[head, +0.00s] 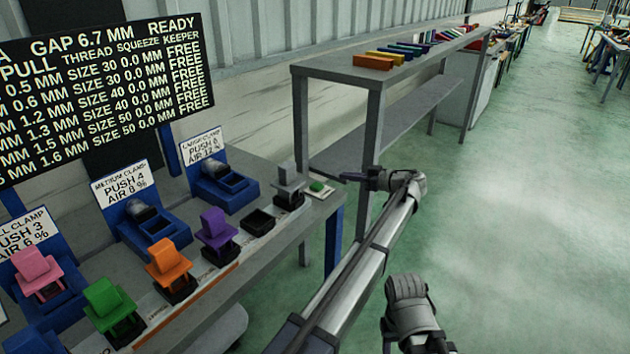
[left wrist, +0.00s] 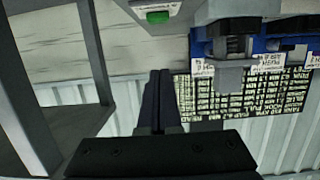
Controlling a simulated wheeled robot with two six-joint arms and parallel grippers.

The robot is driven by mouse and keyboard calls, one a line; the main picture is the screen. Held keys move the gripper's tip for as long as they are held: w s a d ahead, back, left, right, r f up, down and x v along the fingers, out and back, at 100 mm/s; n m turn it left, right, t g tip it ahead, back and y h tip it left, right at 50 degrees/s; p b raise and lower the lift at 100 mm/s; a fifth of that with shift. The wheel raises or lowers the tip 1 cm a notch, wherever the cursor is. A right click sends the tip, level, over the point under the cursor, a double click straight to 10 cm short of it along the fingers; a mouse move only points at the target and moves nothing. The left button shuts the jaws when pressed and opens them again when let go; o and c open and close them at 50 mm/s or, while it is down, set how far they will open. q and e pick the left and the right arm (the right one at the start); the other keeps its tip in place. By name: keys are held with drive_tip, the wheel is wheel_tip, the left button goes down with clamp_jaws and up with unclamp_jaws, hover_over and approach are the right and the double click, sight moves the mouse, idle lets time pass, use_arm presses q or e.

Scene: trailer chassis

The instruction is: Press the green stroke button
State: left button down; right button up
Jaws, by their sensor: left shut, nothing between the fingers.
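The green button (head: 317,187) is a small green cap on a pale plate at the far right corner of the grey bench (head: 290,235). It also shows at the top of the left wrist view (left wrist: 158,17). My left gripper (head: 343,177) is shut and empty, its dark fingers pointing left toward the button from just right of it. In the head view a small gap seems to separate the fingertips from the cap; I cannot tell their height above it. The shut fingers also show in the left wrist view (left wrist: 160,100).
A grey block on a black base (head: 289,185) stands just left of the button. Coloured blocks, including a purple one (head: 217,232), and blue clamp stations (head: 222,187) line the bench. A grey shelf table (head: 335,72) stands behind.

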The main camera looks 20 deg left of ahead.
idle(0.3)
use_arm(q)
drive_tip(key=b, duration=0.3)
hover_over(323, 191)
drive_tip(key=shift+s+d+f, duration=0.1)
drive_tip(key=shift+d+f, duration=0.05)
drive_tip(key=shift+f, duration=0.5)
drive_tip(key=shift+s+d+f, duration=0.1)
drive_tip(key=shift+f, duration=0.5)
drive_tip(key=shift+w+a+f+b, duration=0.1)
drive_tip(key=shift+a+f+b, duration=0.05)
drive_tip(key=shift+f+b, duration=0.35)
drive_tip(key=shift+a+f+b, duration=0.1)
drive_tip(key=shift+f+b, duration=0.3)
drive_tip(key=shift+f, duration=0.2)
drive_tip(key=shift+f+b, duration=0.85)
drive_tip(key=shift+f, duration=0.05)
